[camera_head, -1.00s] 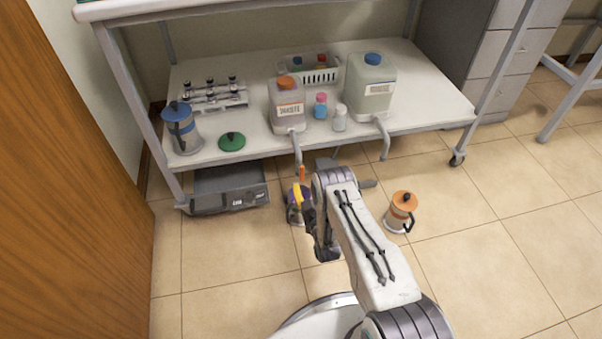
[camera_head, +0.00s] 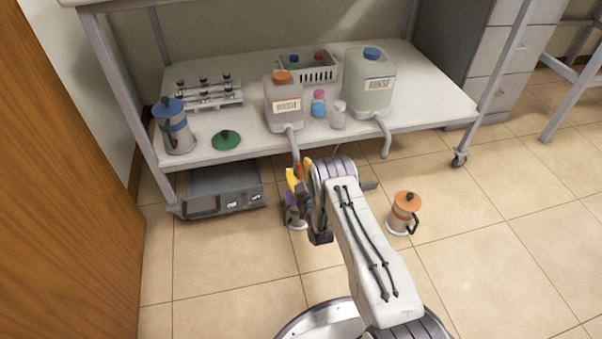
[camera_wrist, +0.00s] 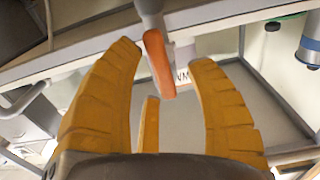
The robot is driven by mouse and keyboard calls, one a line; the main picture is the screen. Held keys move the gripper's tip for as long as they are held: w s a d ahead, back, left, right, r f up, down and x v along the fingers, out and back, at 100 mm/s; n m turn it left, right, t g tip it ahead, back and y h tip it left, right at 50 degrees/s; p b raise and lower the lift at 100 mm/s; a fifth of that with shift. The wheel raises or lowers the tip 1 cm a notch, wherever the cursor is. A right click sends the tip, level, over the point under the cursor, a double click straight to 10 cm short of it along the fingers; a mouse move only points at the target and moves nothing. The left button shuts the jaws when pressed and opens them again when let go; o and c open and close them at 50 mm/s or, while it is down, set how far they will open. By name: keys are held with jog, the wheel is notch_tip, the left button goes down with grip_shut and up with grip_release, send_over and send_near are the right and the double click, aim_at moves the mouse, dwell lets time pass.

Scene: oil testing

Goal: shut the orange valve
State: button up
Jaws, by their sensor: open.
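The orange valve (camera_wrist: 158,63) is a long handle on the end of a grey pipe (camera_wrist: 150,8). In the wrist view it hangs between the tips of my yellow fingers, with a gap on each side. In the head view the pipe (camera_head: 293,145) comes down from the orange-capped container (camera_head: 284,90) past the shelf edge. My gripper (camera_head: 297,175) is open and empty, just below the pipe's end. My arm and fingers partly hide the valve there, and I cannot tell whether a finger touches it.
A second pipe (camera_head: 384,140) hangs from the blue-capped container (camera_head: 368,80) to the right. The white shelf edge (camera_head: 230,157) is close above my gripper. A jug with an orange lid (camera_head: 404,214) stands on the floor at right. A grey device (camera_head: 224,190) lies under the shelf.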

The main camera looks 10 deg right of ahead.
jog(key=shift+w, duration=0.45)
jog(key=shift+o, duration=0.3)
grip_shut()
